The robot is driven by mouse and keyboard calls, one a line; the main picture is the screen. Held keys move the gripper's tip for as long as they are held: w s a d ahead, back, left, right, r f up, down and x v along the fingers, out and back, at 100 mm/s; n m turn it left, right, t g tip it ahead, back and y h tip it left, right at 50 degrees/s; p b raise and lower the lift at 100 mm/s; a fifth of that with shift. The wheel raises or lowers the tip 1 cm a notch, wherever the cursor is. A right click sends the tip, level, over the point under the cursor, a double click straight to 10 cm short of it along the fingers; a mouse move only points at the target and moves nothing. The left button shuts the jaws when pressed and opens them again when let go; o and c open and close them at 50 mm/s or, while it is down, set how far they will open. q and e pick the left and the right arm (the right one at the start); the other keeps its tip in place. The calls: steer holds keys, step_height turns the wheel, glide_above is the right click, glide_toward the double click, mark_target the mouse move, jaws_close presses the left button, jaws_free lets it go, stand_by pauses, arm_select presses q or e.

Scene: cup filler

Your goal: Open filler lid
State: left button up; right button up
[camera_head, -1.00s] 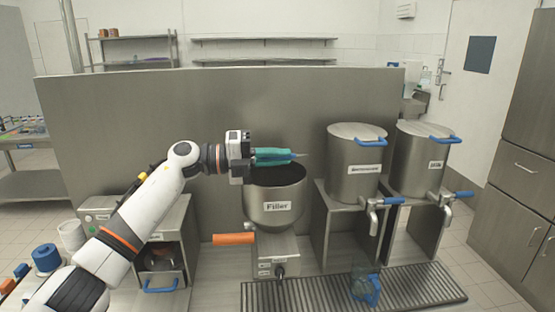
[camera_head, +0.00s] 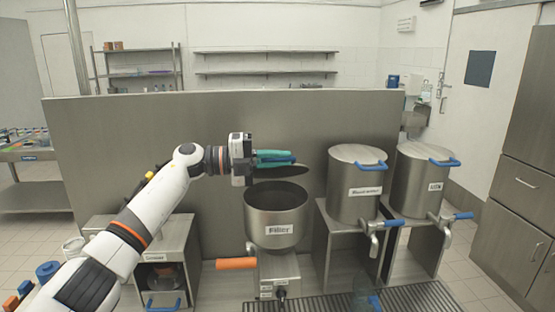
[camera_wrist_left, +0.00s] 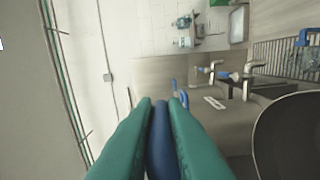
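The filler (camera_head: 276,228) is a round steel pot labelled "Filler" in the middle of the head view. Its top is uncovered and its dark inside shows. A thin dark disc, the filler lid (camera_head: 285,173), hangs above the pot, clear of its rim. My left gripper (camera_head: 275,158) is just over the lid, its green fingers closed. In the left wrist view, a blue handle (camera_wrist_left: 160,143) is pinched between these fingers. A dark round shape with a pale rim shows at the right of that view; I cannot tell whether it is the lid or pot opening. My right gripper is not in view.
Two lidded steel containers (camera_head: 355,190) (camera_head: 422,182) with blue-handled taps stand to the right. A clear cup with a blue handle (camera_head: 374,302) is on the grate at the front. A steel panel (camera_head: 120,140) rises behind. An orange lever (camera_head: 236,264) sticks out left of the filler.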

arm_select(q)
steer(key=o, duration=0.4)
steer(key=shift+a+f+b, duration=0.15)
steer(key=shift+a+b, duration=0.15)
steer(key=shift+a, duration=0.05)
steer(key=s+a+b, duration=0.2)
steer(key=a+b, duration=0.3)
steer(key=a, duration=0.6)
steer(key=shift+s, duration=0.15)
